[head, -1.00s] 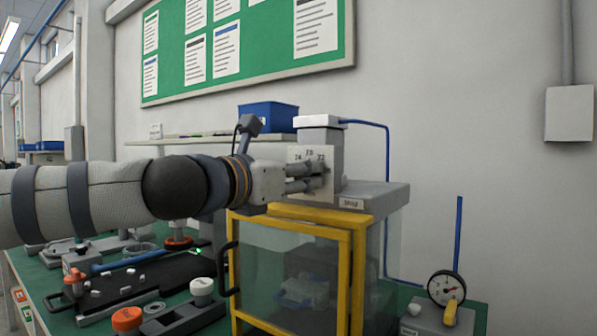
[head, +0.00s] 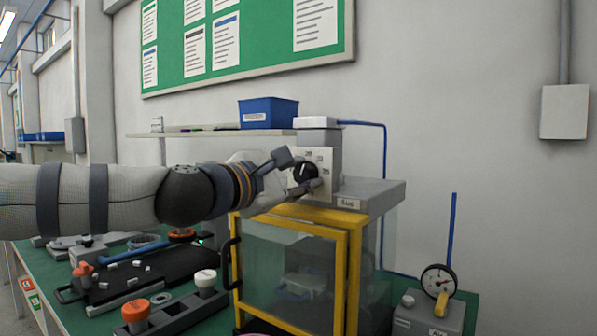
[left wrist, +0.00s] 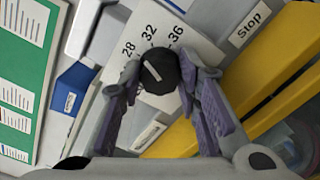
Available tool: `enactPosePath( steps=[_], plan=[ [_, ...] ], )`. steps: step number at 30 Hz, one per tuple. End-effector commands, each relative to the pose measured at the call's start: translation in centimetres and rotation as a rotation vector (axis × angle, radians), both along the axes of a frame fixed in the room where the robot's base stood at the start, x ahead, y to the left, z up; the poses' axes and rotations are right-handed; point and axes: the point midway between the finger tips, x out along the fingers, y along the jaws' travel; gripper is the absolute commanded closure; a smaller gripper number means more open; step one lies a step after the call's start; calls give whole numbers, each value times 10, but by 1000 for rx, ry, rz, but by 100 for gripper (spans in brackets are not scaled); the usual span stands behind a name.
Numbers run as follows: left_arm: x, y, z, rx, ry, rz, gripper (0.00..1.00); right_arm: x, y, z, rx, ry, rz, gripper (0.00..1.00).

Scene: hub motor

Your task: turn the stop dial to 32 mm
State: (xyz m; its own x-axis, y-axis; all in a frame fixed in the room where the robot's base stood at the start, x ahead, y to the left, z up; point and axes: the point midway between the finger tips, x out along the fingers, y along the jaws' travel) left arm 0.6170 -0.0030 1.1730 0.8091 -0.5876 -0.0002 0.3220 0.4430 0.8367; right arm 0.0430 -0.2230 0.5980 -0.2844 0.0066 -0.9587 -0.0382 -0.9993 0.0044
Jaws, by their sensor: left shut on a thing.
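The stop dial (left wrist: 160,72) is a round black knob with a pale mark, on a light scale plate (left wrist: 185,55) reading 28, 32 and 36. I cannot tell for sure which number the mark meets. In the head view the dial (head: 304,172) sits on the front of the grey block above the yellow-framed guard. My left gripper (left wrist: 159,82) is shut on the dial, with one finger on each side of it. In the head view the left gripper (head: 307,174) reaches in from the left and partly covers the plate. My right gripper is not in view.
A "Stop" label (left wrist: 250,23) is beside the plate. The yellow-framed clear guard (head: 290,222) stands below. A blue bin (head: 268,113) is on the shelf behind. A dial gauge (head: 438,281) stands at the lower right. Several parts lie on the green bench at left.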

Motion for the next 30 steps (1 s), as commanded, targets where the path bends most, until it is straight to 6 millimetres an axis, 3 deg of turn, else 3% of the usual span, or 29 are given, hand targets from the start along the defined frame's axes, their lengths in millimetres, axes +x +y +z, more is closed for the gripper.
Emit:
enactPosePath(
  steps=[12,30],
  plan=[
    [-1,-1,1,201,-147,-2,97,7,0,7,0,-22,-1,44],
    [0,-1,-1,258,-187,-1,97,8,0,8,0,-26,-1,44]
  ],
)
